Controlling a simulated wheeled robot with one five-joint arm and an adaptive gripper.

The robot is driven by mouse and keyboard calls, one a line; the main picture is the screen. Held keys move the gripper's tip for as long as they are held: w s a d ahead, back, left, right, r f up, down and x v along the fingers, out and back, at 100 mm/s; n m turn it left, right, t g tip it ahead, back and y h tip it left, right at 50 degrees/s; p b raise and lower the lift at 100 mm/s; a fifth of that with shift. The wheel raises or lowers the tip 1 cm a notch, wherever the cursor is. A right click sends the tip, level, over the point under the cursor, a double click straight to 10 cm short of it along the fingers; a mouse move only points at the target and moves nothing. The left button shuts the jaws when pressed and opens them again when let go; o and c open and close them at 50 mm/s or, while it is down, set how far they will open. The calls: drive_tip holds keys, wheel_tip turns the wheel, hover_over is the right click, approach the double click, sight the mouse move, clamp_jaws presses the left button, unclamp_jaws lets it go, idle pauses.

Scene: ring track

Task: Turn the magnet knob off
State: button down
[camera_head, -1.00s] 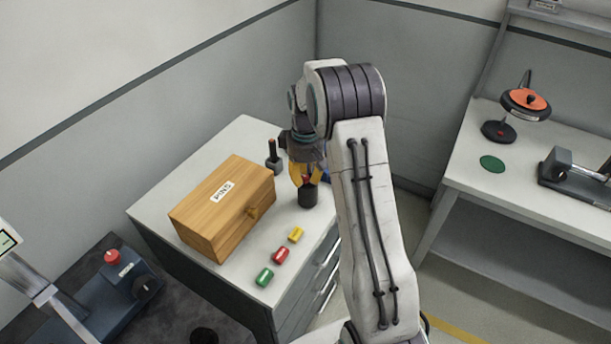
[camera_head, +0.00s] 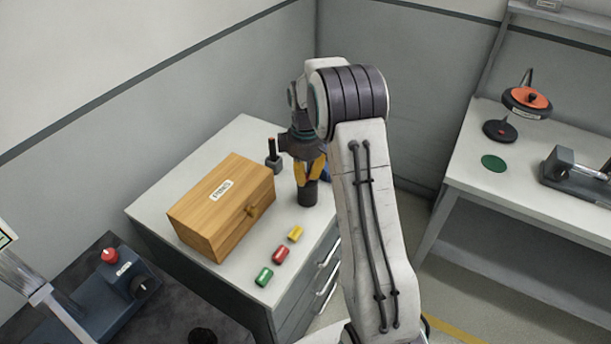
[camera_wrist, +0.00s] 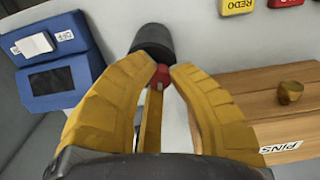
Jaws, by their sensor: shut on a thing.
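My gripper (camera_head: 309,180) points down over the white cabinet's far right part. Its yellow fingers are shut at a black cylinder (camera_head: 307,195) with a red part. In the wrist view, the fingertips (camera_wrist: 163,72) sit at the red part (camera_wrist: 160,76), beside the black cylinder (camera_wrist: 153,42). A thin yellow-brown bar (camera_wrist: 151,115) shows between the fingers. At lower left, apart from my gripper, a blue-grey device carries a red knob (camera_head: 109,255) and a black knob (camera_head: 143,286) with a small label. I cannot read which knob is the magnet's.
A wooden PINS box (camera_head: 222,208) stands on the cabinet. A dark upright tool (camera_head: 273,160) stands behind. A blue box (camera_wrist: 55,62) shows at left in the wrist view. A workbench (camera_head: 470,160) stands right.

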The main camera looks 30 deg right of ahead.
sight(306, 175)
drive_tip(key=shift+f, duration=0.1)
drive_tip(key=c, duration=1.1)
unclamp_jaws()
wheel_tip(306, 175, up, 12)
drive_tip(key=shift+r, duration=0.1)
drive_tip(key=shift+o, duration=0.2)
